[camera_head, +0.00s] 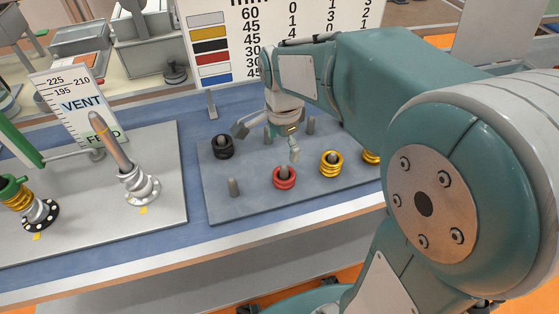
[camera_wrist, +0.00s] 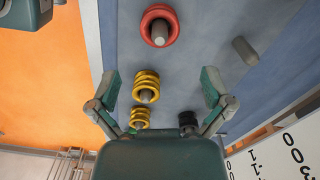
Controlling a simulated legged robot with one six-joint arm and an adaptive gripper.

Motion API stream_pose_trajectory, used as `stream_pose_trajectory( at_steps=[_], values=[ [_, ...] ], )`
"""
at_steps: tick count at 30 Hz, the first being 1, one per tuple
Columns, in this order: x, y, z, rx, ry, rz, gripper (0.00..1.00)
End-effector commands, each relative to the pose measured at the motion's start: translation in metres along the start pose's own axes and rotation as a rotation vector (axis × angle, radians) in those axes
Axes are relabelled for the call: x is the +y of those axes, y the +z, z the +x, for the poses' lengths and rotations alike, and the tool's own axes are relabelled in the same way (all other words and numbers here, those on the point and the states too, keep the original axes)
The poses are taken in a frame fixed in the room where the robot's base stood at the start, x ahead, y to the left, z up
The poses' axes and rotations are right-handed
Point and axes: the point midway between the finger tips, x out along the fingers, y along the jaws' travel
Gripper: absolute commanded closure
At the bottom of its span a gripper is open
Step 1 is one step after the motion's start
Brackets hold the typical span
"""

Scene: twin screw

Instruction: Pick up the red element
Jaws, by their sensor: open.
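The red element (camera_head: 285,183) is a stack of red rings around a short grey peg on the grey board (camera_head: 260,205). It also shows at the top of the wrist view (camera_wrist: 160,11), beyond my fingertips. My gripper (camera_head: 267,142) is above the board, behind and slightly left of the red element in the head view. In the wrist view its two fingers (camera_wrist: 160,88) are spread wide with nothing held between them. The gripper is apart from the red element.
A black element (camera_head: 223,153) stands left on the board and yellow elements (camera_head: 331,169) stand right. A grey plate with fittings (camera_head: 140,190) lies left. A sign board (camera_head: 285,30) stands behind.

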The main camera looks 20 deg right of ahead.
Motion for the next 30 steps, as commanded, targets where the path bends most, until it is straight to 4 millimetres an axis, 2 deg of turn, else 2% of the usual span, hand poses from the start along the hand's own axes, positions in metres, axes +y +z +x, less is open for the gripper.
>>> stream_pose_trajectory(
  at_steps=[9, 17, 24, 30],
  values=[
    [0.001, -0.006, 0.044, -0.007, 0.005, 0.016, 0.0],
    [0.0, -0.006, 0.068, -0.007, 0.005, 0.015, 0.0],
    [-0.001, -0.005, 0.103, -0.007, 0.004, 0.014, 0.0],
    [-0.001, -0.005, 0.109, -0.006, 0.002, 0.014, 0.0]
  ],
)
